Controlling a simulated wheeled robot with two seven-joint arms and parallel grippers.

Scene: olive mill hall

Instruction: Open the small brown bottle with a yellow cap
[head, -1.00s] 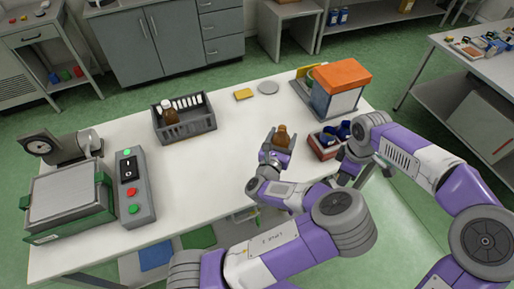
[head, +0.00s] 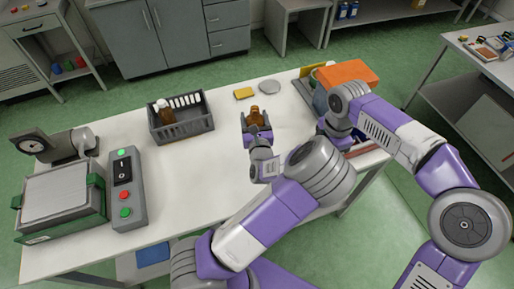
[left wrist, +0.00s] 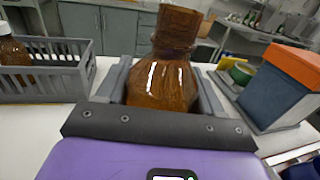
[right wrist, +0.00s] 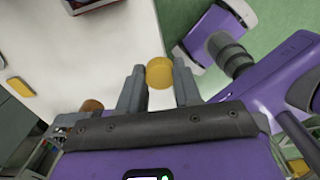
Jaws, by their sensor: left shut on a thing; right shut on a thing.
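The small brown bottle (head: 256,116) is upright over the white table in my left gripper (head: 258,123). My right gripper (right wrist: 159,80) is shut on a yellow cap (right wrist: 159,71), clear of the bottle. The brown top of the bottle (right wrist: 92,105) shows left of the right fingers in the right wrist view, with no yellow on it. In the head view my right arm hides the right gripper and cap.
A grey crate (head: 183,128) holds another brown bottle (head: 165,112) with a white cap. An orange-topped box (head: 352,72) stands at the right. The table's left-centre is clear.

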